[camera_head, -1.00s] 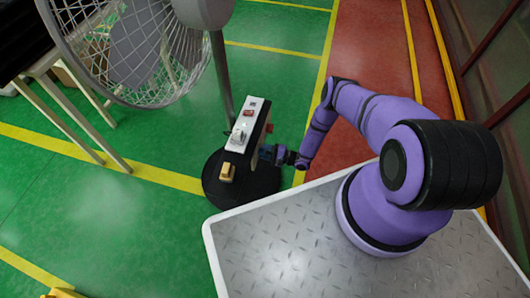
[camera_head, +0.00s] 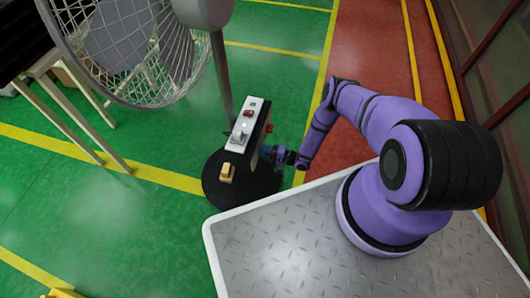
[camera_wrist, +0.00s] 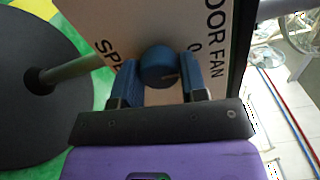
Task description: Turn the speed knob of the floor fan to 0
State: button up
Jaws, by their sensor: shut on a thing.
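The floor fan has a wire-caged head (camera_head: 130,95), a pole (camera_head: 221,75) and a round black base (camera_head: 215,192). Its control box (camera_head: 235,147) stands over the base. In the wrist view, the box's pale panel (camera_wrist: 215,25) carries the partly hidden lettering "SPE", "OOR FAN" and a "0". The round blue speed knob (camera_wrist: 159,66) is on this panel, with a small light mark at its lower right, not facing the "0". My gripper (camera_wrist: 161,76) is shut on the knob, one blue finger on each side.
The box's top has a red switch (camera_head: 248,115). A yellow block (camera_head: 227,172) sits on the base. A table (camera_head: 75,115) stands at the left. Open green floor (camera_head: 100,215) lies left of the fan, and a red lane (camera_head: 365,50) runs behind my arm.

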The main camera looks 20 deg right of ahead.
jog(key=o, duration=0.9)
jog(key=v, duration=1)
jog(key=shift+s+d, duration=0.25)
jog(key=shift+d, duration=0.05)
